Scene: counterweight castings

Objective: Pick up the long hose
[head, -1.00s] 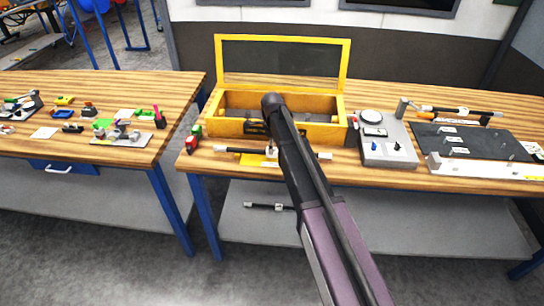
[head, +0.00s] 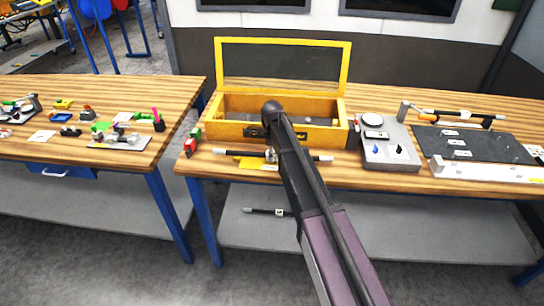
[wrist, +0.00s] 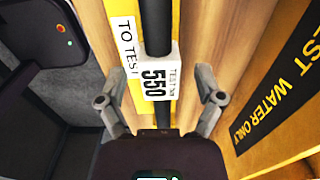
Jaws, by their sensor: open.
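A long black hose (head: 233,151) with white ends lies left to right on the right-hand bench, in front of the yellow box. In the wrist view the hose (wrist: 158,30) runs up the picture and carries a white tag (wrist: 159,79) reading 550. My gripper (wrist: 160,98) is open, with one finger on each side of the hose at the tag. Neither finger visibly presses on it. In the head view my arm hides part of the hose and most of the gripper.
The open yellow box (head: 228,130) stands just behind the hose. A yellow "TO TEST" strip (wrist: 112,12) lies beneath it. A grey test unit (head: 387,155) stands to the right. Other hoses lie on a right-hand rack (head: 455,115) and the lower shelf (head: 262,211).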

